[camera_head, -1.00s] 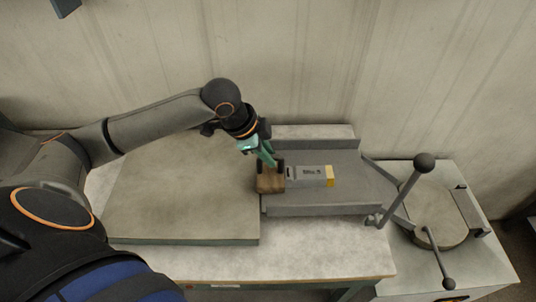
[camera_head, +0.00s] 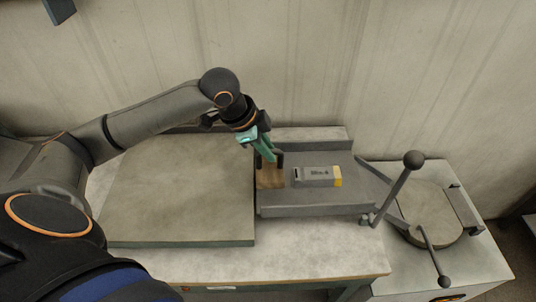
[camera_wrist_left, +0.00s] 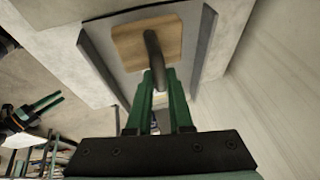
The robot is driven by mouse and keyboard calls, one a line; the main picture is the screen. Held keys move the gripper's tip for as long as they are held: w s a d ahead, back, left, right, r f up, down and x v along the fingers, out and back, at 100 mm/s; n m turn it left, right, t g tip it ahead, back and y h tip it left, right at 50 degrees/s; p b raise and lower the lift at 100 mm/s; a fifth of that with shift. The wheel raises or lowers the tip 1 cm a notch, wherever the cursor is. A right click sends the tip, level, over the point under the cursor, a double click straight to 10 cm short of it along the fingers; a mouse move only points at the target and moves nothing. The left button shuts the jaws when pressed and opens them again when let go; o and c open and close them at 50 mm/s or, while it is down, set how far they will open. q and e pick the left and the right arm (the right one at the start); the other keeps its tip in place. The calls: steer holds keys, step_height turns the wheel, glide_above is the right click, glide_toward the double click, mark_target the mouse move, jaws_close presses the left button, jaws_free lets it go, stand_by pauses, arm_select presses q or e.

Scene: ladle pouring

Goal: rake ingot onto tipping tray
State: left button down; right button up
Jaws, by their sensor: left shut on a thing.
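The ingot (camera_head: 317,176), a grey bar with a yellow end and dark lettering, lies flat on the grey tipping tray (camera_head: 320,208). The rake's wooden head (camera_head: 269,177) is at the tray's left end, just left of the ingot; I cannot tell whether they touch. My left gripper (camera_head: 265,147) is shut on the rake's dark handle, above the head. In the left wrist view, the green fingers (camera_wrist_left: 160,110) close around the handle (camera_wrist_left: 153,52), with the wooden head (camera_wrist_left: 140,42) beyond. My right gripper (camera_wrist_left: 40,106) seems to show at the left edge there, too small to judge.
A thick grey slab (camera_head: 180,190) lies left of the tray on the worktable (camera_head: 300,252). To the right stand a lever with a ball knob (camera_head: 413,160) and a round lidded opening (camera_head: 430,208) on a second bench. The wall is close behind.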

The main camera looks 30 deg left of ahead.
arm_select(q)
steer(key=shift+s+a+r, duration=0.1)
steer(key=shift+a+r, duration=0.15)
steer(key=shift+r, duration=0.55)
steer(key=shift+s+a+r, duration=0.1)
steer(key=shift+s+r, duration=0.05)
steer(key=shift+r, duration=1.35)
